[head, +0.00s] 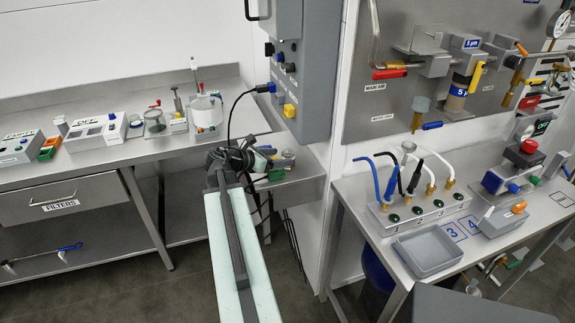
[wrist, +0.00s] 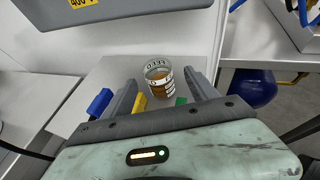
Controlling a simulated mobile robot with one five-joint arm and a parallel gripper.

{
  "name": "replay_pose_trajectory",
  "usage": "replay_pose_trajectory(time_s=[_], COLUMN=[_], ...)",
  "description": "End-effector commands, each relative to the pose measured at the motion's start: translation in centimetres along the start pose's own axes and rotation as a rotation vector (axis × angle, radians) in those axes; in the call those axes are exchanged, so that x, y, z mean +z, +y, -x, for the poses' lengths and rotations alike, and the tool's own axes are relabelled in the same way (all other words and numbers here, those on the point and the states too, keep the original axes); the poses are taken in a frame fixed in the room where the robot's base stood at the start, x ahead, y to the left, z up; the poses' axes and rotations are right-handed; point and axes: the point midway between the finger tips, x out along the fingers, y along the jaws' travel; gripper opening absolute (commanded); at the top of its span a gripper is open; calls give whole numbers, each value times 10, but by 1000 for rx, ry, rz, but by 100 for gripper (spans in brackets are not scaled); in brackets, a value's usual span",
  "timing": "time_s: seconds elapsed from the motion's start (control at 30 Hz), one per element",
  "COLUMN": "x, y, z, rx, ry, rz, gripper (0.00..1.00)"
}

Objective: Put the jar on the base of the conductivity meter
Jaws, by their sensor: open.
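The jar (wrist: 157,79) is a clear round vessel with amber contents and dark markings. In the wrist view it stands on a pale grey surface (wrist: 105,72), between the lines of my two fingers. My gripper (wrist: 161,80) is open, with a grey finger on each side and visible gaps to the jar. In the head view my gripper (head: 243,158) is over the small grey side shelf (head: 304,187); the jar is hard to make out there. I cannot tell for sure which instrument is the conductivity meter.
Blue (wrist: 99,102), yellow (wrist: 140,102) and green (wrist: 181,102) pieces lie near the fingers. A grey wall cabinet (head: 312,80) hangs above the shelf. The left bench (head: 150,150) carries several instruments. The right bench (head: 345,215) holds a grey tray (head: 428,251) and a hose manifold (head: 420,208).

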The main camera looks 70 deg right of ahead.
Motion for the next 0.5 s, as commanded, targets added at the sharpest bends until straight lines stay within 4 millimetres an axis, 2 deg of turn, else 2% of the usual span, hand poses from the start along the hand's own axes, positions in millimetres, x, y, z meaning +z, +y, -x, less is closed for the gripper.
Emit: replay_pose_trajectory(time_s=[0.17,0.4,0.5], x=[-2,-5,-3], y=[1,3,3], z=[-8,-47,-56], rx=[2,-1,2], ry=[1,0,0], rz=[-1,-2,-1], gripper=[67,67,67])
